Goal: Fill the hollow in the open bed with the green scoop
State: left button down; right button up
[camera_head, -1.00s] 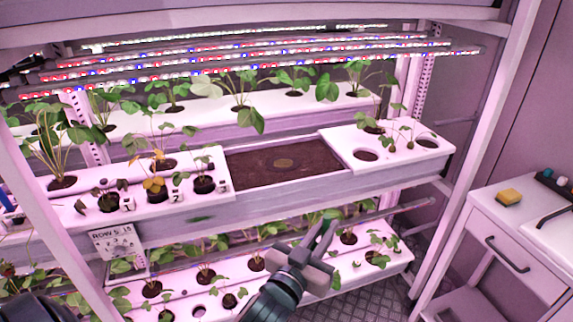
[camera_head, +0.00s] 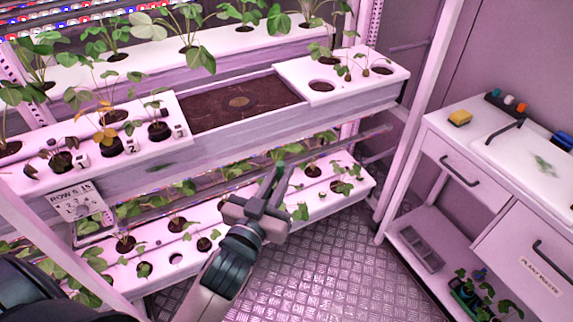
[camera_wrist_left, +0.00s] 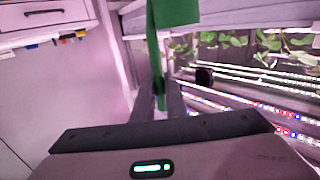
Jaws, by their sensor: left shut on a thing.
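The open bed of dark soil (camera_head: 205,118) lies in the upper rack between white planted covers. A rounded, lighter brown hollow (camera_head: 239,101) shows near its middle. My left gripper (camera_head: 272,192) is in front of the rack, below and a little right of the bed. It is shut on the green scoop (camera_wrist_left: 172,14), which stands up between the fingers in the left wrist view. In the head view only a small dark green part of the scoop shows, and I cannot tell what it holds. My right gripper is not in view.
White covers with plants (camera_head: 340,78) flank the bed. A lower planted shelf (camera_head: 330,200) is behind my gripper. The metal floor (camera_head: 320,265) between is clear.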

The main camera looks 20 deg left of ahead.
pick_arm(q)
jog(key=s+f, duration=0.2)
jog(key=s, duration=0.4)
jog(key=shift+s, duration=0.15)
jog(key=shift+r, duration=0.1)
